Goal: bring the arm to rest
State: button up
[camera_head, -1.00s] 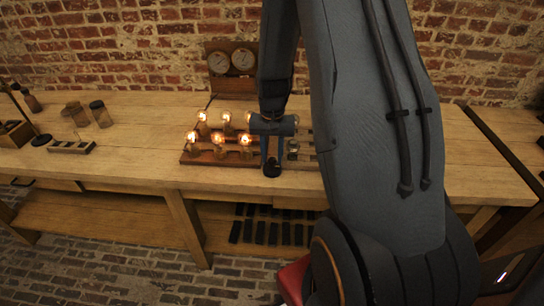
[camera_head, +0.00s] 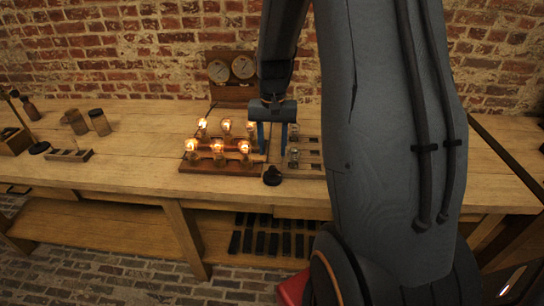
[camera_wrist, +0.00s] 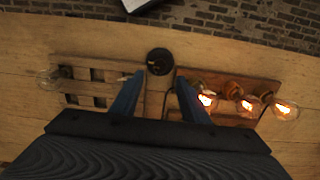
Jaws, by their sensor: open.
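My gripper (camera_head: 272,150) is open and empty, pointing down above the workbench. Its two blue fingers stand apart over the gap between a lamp board (camera_head: 218,166) with several lit bulbs and a slotted wooden rack (camera_head: 310,164). A round black knob-like piece (camera_head: 272,176) is in front of the fingers near the bench's front edge. In the wrist view the same gripper (camera_wrist: 158,82) has the black piece (camera_wrist: 159,61) showing beyond and between its fingertips, apart from them. My arm hides part of the bench on the right.
Two round gauges (camera_head: 230,69) stand on a wooden panel behind the lamps. At the left are dark-lidded jars (camera_head: 99,122), a small wooden block (camera_head: 69,155) and a thin stand (camera_head: 38,147). Several dark blocks (camera_head: 261,242) lie on the lower shelf. The bench left of the lamp board has clear room.

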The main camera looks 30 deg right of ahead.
jog(key=shift+r, duration=0.3)
jog(key=shift+a, duration=0.1)
jog(key=s+a+r+n, duration=0.1)
jog(key=s+a+n, duration=0.2)
jog(key=s+a, duration=0.4)
jog(key=s+a+r+n+t, duration=0.1)
jog(key=s+a+r+n, duration=0.1)
jog(key=s+a+n, duration=0.2)
jog(key=s+a, duration=0.3)
jog(key=shift+s+a+r, duration=0.15)
jog(key=shift+s+r, duration=0.05)
jog(key=shift+r, duration=0.1)
